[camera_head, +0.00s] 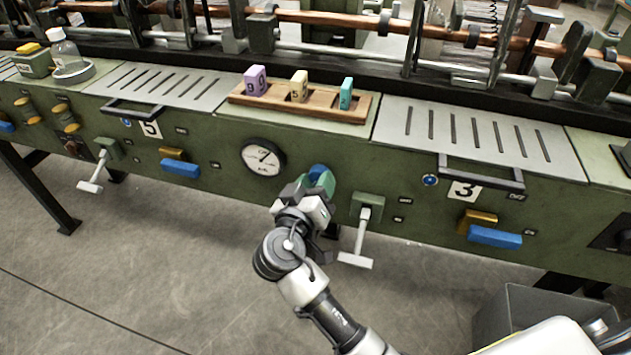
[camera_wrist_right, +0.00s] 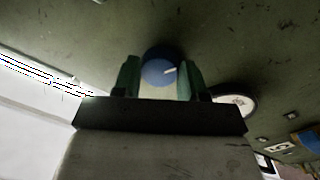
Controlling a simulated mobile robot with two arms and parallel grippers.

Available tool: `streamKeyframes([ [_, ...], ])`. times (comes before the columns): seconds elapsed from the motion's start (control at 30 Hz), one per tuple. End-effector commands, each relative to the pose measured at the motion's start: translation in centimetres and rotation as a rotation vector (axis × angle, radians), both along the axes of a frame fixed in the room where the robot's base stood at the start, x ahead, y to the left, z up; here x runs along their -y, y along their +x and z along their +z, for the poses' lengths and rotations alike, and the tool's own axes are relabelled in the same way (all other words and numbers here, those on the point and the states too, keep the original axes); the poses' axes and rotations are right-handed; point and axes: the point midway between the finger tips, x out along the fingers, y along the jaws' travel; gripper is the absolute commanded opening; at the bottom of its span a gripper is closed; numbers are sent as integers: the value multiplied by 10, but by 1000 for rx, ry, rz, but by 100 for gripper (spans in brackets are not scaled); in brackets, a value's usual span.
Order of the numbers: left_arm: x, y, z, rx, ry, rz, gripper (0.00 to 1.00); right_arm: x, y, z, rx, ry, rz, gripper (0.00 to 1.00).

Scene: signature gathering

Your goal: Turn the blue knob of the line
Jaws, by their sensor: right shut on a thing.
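The blue knob (camera_head: 318,171) sits on the green front panel of the line, just right of the round dial. In the head view my right gripper (camera_head: 312,188) reaches up to it and covers most of it. In the right wrist view the round blue knob (camera_wrist_right: 160,70) with a short white mark lies between the two green fingers of my right gripper (camera_wrist_right: 160,80), one on each side. The right gripper is shut on it. My left gripper is not in view.
A round white dial (camera_head: 264,157) is left of the knob. A T-shaped lever (camera_head: 360,240) sticks out close on the right, another (camera_head: 95,175) far left. A wooden rack (camera_head: 335,107) with several coloured blocks stands above. A grey bin (camera_head: 530,320) is at lower right.

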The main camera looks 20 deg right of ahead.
Motion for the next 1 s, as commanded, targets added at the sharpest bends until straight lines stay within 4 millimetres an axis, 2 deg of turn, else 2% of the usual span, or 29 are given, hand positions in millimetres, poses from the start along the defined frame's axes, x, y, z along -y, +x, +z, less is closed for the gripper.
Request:
streamKeyframes([
  [0.03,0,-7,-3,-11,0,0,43,0,0,1,-18,-26,0,19],
  [0.53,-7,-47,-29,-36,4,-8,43,1,0,1,-191,-284,0,19],
  [1.0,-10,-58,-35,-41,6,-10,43,1,0,1,-231,-346,0,19],
])
